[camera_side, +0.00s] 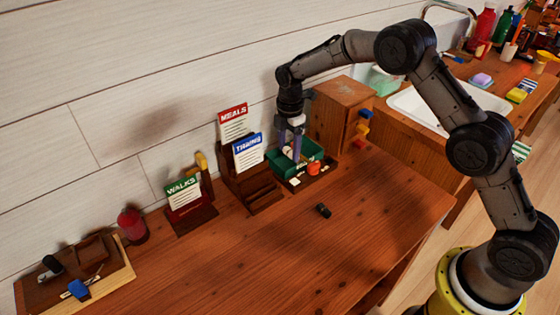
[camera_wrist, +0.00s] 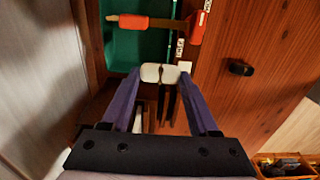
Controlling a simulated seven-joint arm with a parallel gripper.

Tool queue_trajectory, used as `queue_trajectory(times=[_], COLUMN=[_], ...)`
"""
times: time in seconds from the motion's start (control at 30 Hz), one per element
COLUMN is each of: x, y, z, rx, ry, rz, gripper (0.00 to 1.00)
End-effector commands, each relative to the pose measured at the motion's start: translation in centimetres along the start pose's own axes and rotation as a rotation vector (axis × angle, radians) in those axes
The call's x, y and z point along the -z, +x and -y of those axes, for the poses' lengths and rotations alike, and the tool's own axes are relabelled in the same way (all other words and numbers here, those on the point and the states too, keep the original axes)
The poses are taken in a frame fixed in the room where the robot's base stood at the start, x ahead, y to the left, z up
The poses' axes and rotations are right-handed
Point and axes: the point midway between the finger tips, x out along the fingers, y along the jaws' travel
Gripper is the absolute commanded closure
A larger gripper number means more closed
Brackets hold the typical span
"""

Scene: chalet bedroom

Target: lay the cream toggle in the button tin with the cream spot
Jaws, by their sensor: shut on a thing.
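My gripper (camera_wrist: 160,74) has purple fingers closed on a small cream piece with two rounded halves, seemingly the cream toggle (camera_wrist: 150,73). In the side view my gripper (camera_side: 289,153) points down at the left part of a green-lined tray (camera_side: 311,149), and a pale bit shows between the fingers. The wrist view shows the toggle over the tray's near edge, beside the green interior (camera_wrist: 140,45); whether it touches cannot be told. I cannot make out which container is the button tin with the cream spot.
A card rack (camera_side: 258,189) stands close on the left, and a wooden cabinet (camera_side: 338,108) behind right. A small black object (camera_side: 323,210) lies on the desk. The front desk is mostly clear.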

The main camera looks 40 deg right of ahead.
Motion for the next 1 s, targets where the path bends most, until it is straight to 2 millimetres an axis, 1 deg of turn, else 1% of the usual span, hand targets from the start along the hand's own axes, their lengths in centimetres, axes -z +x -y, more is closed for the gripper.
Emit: queue_trajectory(times=[0.03, 0.1, 0.2, 0.3, 0.53, 0.7, 0.77, 1.0], x=[0.0, 0.1, 0.1, 0.2, 0.2, 0.2, 0.2, 0.2], y=[1.1, 2.0, 3.2, 3.8, 4.7, 7.1, 7.6, 7.6], z=[-0.7, -1.6, -2.5, -3.1, -3.8, -3.8, -3.8, -3.8], rx=[0.003, 0.002, 0.0, -0.001, 0.001, 0.002, 0.001, -0.001], ry=[0.0, 0.0, 0.0, 0.0, 0.0, 0.0, 0.0, 0.0], rz=[0.0, 0.0, 0.0, 0.0, 0.0, 0.0, 0.0, 0.0], gripper=[0.91, 0.91, 0.91, 0.91, 0.91, 0.91, 0.91, 0.91])
